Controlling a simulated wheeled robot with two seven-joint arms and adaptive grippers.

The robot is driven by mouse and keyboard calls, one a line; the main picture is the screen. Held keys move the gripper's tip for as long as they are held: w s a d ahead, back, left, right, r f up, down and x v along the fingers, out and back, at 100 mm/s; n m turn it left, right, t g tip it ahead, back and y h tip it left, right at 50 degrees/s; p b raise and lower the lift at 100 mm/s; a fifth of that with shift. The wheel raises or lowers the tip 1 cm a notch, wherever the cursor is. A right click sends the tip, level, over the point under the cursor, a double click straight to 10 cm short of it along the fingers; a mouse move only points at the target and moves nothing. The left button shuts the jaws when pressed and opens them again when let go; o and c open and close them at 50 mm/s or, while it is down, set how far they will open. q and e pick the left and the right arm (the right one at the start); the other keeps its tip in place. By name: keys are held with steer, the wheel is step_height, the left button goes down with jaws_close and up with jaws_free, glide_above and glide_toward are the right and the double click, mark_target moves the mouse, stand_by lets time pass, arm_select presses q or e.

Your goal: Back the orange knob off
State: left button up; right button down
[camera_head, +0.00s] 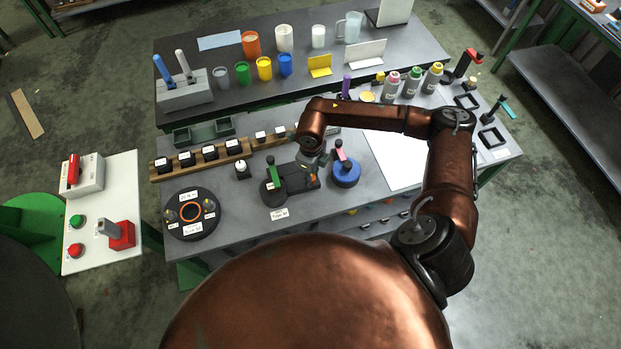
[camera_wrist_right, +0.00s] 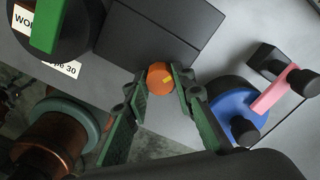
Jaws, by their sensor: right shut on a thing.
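The orange knob (camera_wrist_right: 160,78) shows in the right wrist view as a small round cap with a yellow mark. It sits at the end of a dark block (camera_wrist_right: 162,28). My right gripper (camera_wrist_right: 160,84) has its two green-padded fingers on either side of the knob and is shut on it. In the head view my right gripper (camera_head: 317,163) points down at the right end of the dark block (camera_head: 297,176); the knob is too small and covered to make out there. My left gripper is not in view.
A dark cylinder with a green handle (camera_head: 272,188) is left of the knob. A blue round base with a pink lever (camera_head: 346,174) stands close on the right. A black ring-shaped fixture (camera_head: 192,213) is further left. Cups and bottles stand behind.

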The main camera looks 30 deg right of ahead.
steer(key=shift+f+n+b, duration=0.1)
steer(key=shift+n+b, duration=0.9)
steer(key=shift+n, duration=0.5)
steer(key=c, duration=1.6)
jaws_free()
steer(key=shift+r, duration=0.25)
step_height(320, 180, up, 12)
steer(key=shift+f, duration=0.15)
